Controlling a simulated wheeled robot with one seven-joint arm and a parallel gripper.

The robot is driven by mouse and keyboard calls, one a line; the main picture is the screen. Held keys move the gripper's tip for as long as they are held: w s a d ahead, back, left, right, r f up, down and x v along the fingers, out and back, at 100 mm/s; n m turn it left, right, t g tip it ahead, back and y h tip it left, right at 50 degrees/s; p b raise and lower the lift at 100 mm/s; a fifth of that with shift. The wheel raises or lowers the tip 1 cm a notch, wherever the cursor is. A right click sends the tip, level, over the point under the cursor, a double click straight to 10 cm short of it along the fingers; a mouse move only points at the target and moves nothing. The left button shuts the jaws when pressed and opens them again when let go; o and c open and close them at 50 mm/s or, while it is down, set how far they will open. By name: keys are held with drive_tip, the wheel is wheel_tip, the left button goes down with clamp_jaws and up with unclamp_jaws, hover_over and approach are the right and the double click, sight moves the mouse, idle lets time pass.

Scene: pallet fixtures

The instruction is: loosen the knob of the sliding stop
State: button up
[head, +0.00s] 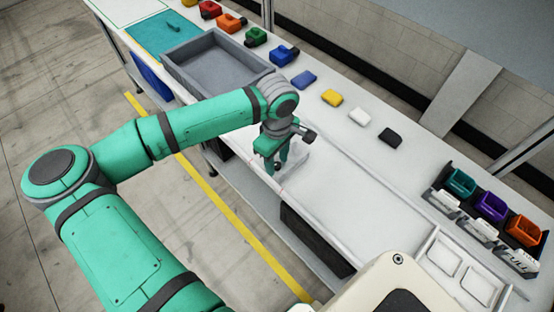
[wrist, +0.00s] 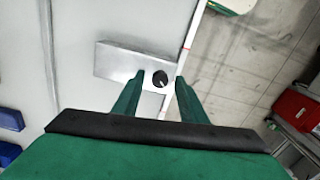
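The sliding stop (wrist: 118,62) is a light grey block on the white bench, near the bench's edge, in the wrist view. Its knob (wrist: 160,77) is small, round and black with a light mark. My gripper (wrist: 154,84) points down at it with its two green fingers apart, one on each side of the knob in the picture. I cannot tell whether the fingers touch the knob. In the head view my gripper (head: 273,167) is over the bench's near edge, and the knob is hidden behind it.
A grey tray (head: 215,65) stands left of my arm's end. Blue, yellow, white and black (head: 390,137) blocks lie along the back. Small coloured bins (head: 491,207) stand at the right. The bench top right of my gripper is clear.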

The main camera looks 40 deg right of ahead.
clamp_jaws()
idle(0.3)
drive_tip(key=n, duration=0.5)
drive_tip(key=shift+n, duration=0.4)
drive_tip(key=n, duration=1.2)
drive_tip(key=shift+n, duration=0.4)
drive_tip(key=n, duration=0.6)
drive_tip(key=shift+r+n, duration=0.1)
drive_tip(key=shift+n, duration=0.3)
